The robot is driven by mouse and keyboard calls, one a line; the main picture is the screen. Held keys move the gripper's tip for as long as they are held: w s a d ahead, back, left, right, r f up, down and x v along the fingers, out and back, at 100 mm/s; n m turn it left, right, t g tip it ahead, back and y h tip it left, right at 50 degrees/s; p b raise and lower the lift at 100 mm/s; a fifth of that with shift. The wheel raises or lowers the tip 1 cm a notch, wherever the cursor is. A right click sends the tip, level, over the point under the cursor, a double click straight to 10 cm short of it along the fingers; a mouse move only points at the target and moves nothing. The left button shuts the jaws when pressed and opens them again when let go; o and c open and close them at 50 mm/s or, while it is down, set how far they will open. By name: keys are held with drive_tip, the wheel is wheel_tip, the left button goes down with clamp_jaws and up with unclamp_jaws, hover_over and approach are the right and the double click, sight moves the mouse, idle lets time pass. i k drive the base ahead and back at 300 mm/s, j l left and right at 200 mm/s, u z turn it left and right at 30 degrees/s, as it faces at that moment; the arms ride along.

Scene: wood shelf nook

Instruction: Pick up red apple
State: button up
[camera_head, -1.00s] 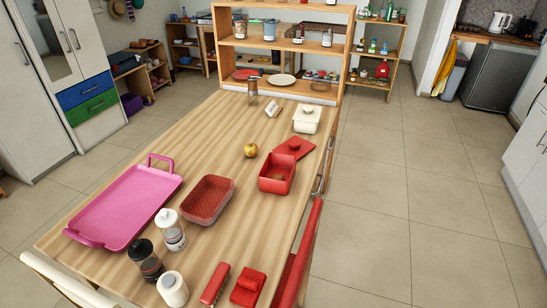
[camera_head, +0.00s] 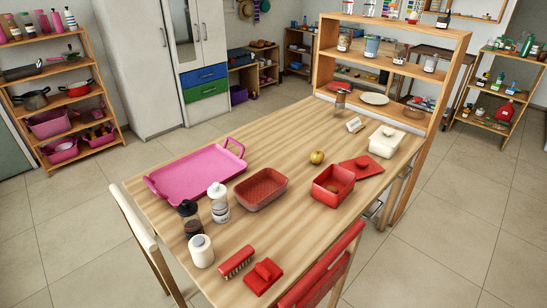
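A small yellow-gold apple (camera_head: 317,157) sits on the wooden table (camera_head: 300,235), right of its middle. No plainly red apple shows. A red open box (camera_head: 333,196) stands just right of and nearer than the apple. Something small may lie inside it, but I cannot tell what. A red lid (camera_head: 362,167) lies on the table behind the box. My gripper is not in view.
A pink tray (camera_head: 195,174), a reddish-brown basket (camera_head: 260,204), several jars (camera_head: 201,251) and a red brush (camera_head: 236,262) are on the table. A white lidded pot (camera_head: 384,148) stands right. A wooden shelf (camera_head: 392,77) backs the table. Chairs flank it; open floor (camera_head: 450,215) lies right.

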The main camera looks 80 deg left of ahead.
sight(317, 156)
drive_tip(key=i+u, duration=0.15)
drive_tip(key=u, duration=0.3)
drive_tip(key=i+j+u, duration=0.1)
drive_tip(key=u, duration=0.35)
drive_tip(key=i+l+u, duration=0.1)
drive_tip(key=u, duration=0.35)
drive_tip(key=i+l+u, duration=0.1)
drive_tip(key=u, duration=0.35)
drive_tip(key=i+l+u, duration=0.15)
drive_tip(key=u, duration=0.3)
drive_tip(key=i+u, duration=0.25)
drive_tip(key=u, duration=0.15)
drive_tip(key=i+l+u, duration=0.2)
drive_tip(key=u, duration=0.2)
drive_tip(key=i+l+u, duration=0.2)
drive_tip(key=u, duration=0.25)
drive_tip(key=i+l+u, duration=0.2)
drive_tip(key=u, duration=0.2)
drive_tip(key=l, duration=0.1)
